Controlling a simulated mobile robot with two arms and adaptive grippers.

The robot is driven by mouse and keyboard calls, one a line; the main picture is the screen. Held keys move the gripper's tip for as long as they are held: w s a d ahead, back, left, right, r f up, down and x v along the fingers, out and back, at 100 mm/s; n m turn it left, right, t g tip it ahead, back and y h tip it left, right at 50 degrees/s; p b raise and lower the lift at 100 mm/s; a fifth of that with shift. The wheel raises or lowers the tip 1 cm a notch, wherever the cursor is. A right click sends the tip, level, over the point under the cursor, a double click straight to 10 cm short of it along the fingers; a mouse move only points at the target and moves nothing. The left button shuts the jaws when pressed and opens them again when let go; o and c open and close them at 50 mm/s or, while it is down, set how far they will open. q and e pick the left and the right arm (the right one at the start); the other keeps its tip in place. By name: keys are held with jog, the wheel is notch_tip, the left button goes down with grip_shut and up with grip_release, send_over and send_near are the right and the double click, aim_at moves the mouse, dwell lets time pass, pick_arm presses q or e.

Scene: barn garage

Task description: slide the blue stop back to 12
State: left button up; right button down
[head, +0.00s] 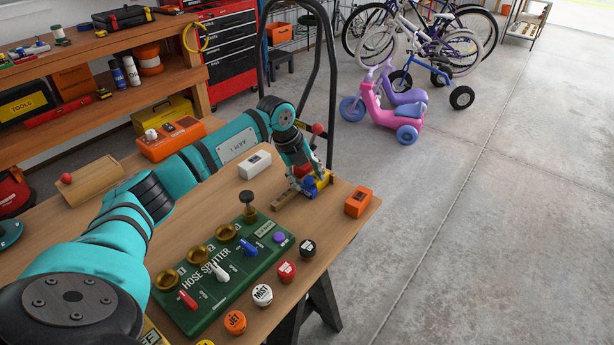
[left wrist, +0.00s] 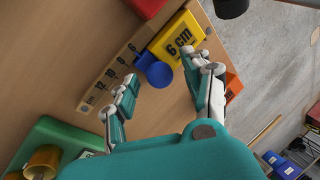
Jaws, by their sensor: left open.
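The blue stop (left wrist: 158,74) is a round knob beside the numbered wooden scale (left wrist: 92,101) in the left wrist view. It sits against the near end of the yellow block marked 6 cm (left wrist: 178,42), roughly abreast of the 6 and 8 marks; the 12 mark is farther toward the lower left. In the head view, the stop (head: 309,187) is at the fixture near the bench's far right corner. My left gripper (left wrist: 163,67) is open above the scale, its fingers on either side of the stop with visible gaps. My right gripper is not in view.
A green hose splitter panel (head: 220,287) with knobs and brass fittings lies nearer on the bench. A white box (head: 255,165) and an orange box (head: 358,202) flank the fixture. Several round caps line the front edge.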

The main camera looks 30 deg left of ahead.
pick_arm(q)
jog(key=shift+f, duration=0.1)
grip_shut()
dwell(0.3)
